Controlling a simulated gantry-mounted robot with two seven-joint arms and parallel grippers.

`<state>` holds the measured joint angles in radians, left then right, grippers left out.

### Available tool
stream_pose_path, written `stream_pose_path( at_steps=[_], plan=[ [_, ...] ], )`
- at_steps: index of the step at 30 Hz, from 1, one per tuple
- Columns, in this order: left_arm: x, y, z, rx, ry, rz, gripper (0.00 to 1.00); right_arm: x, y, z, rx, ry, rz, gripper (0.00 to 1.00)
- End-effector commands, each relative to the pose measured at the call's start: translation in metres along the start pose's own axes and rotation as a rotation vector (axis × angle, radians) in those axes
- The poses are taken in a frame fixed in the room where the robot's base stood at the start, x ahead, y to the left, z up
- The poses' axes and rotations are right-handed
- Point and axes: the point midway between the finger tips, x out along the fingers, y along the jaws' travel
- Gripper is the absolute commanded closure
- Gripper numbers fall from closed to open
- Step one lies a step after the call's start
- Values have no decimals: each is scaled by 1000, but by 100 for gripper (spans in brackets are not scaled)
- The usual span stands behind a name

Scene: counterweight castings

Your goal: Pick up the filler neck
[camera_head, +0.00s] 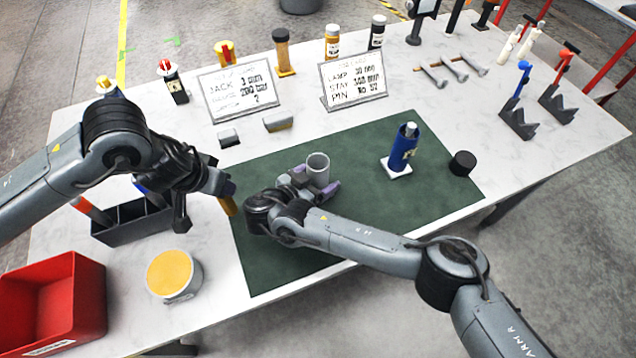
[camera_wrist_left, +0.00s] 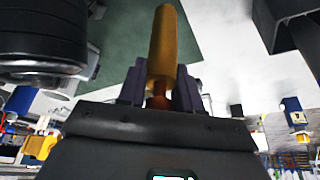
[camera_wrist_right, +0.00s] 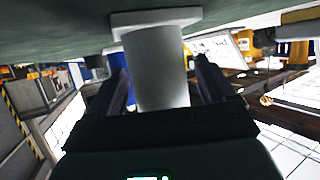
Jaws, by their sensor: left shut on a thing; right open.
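A grey open-topped cylinder (camera_head: 318,166), which looks like the filler neck, stands upright on the green mat. In the right wrist view it is a pale tube (camera_wrist_right: 158,70) with a wider flange at the mat. My right gripper (camera_head: 314,184) is open, with its fingers on either side of the tube; contact cannot be told. My left gripper (camera_head: 226,190) is shut on a tool with a yellow-brown handle (camera_head: 229,206), left of the mat. In the left wrist view the handle (camera_wrist_left: 163,48) sticks out beyond the fingers, with a reddish-brown part between them.
A blue cylinder on a white base (camera_head: 403,150) and a black cap (camera_head: 462,163) stand right of the tube. A dark rack (camera_head: 130,222), a yellow-topped tin (camera_head: 174,277) and a red bin (camera_head: 75,300) are at the left. Two signs (camera_head: 240,92) stand behind the mat. The mat's front right is clear.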

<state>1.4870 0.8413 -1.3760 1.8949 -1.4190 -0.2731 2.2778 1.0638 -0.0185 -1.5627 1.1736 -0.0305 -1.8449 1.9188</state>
Motion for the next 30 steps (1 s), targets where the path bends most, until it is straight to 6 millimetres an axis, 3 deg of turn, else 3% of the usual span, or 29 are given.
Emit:
stream_pose_path(
  at_steps=[2, 16, 30],
  plan=[
    [0, 0, 0, 0, 0, 0, 97, 0, 0, 0, 0, 0, 0, 17],
    [0, 0, 0, 0, 0, 0, 97, 0, 0, 0, 0, 0, 0, 88],
    [-2, 0, -1, 0, 1, 0, 97, -4, 0, -10, 2, 1, 0, 88]
  ],
)
